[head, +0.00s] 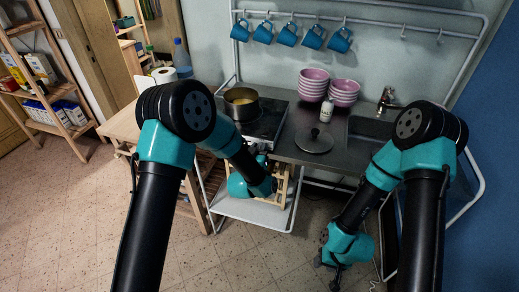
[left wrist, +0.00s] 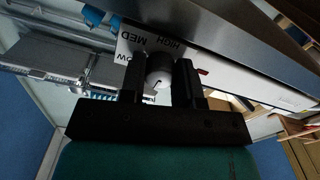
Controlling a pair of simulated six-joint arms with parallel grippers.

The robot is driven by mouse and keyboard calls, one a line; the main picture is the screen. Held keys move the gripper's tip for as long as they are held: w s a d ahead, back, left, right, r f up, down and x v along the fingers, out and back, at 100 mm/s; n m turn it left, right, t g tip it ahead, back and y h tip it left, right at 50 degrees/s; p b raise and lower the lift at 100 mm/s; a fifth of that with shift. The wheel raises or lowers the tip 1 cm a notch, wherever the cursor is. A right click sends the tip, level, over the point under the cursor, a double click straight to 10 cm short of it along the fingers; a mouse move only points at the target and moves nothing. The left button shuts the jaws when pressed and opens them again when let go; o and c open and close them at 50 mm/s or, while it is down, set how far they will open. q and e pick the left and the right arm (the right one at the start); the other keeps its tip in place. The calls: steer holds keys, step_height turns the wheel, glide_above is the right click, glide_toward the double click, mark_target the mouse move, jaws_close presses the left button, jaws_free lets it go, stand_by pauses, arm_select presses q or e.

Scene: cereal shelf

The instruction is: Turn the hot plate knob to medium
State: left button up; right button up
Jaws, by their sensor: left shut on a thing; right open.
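The hot plate (head: 266,125) sits on the counter with a pot on its left burner. Its front panel (left wrist: 132,46) shows the printed words HIGH and MED and part of LOW in the left wrist view. My left gripper (left wrist: 160,80) is shut on the knob, one finger on each side. In the head view my left arm hides the knob. My right gripper (head: 334,280) hangs low at the right, open and away from the hot plate.
The pot (head: 241,104) stands on the hot plate. A lid (head: 314,141), a white bottle (head: 326,110) and pink bowls (head: 312,84) are on the counter. Blue mugs (head: 287,35) hang from the rail above. The floor (head: 80,210) at the left is clear.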

arm_select(q)
steer(key=shift+m, duration=0.3)
steer(key=m, duration=1.3)
steer(key=shift+m, duration=0.3)
steer(key=m, duration=0.4)
steer(key=shift+d, duration=0.1)
steer(key=m, duration=0.5)
steer(key=shift+f, duration=0.1)
steer(key=shift+m, duration=0.3)
steer(key=o, duration=0.9)
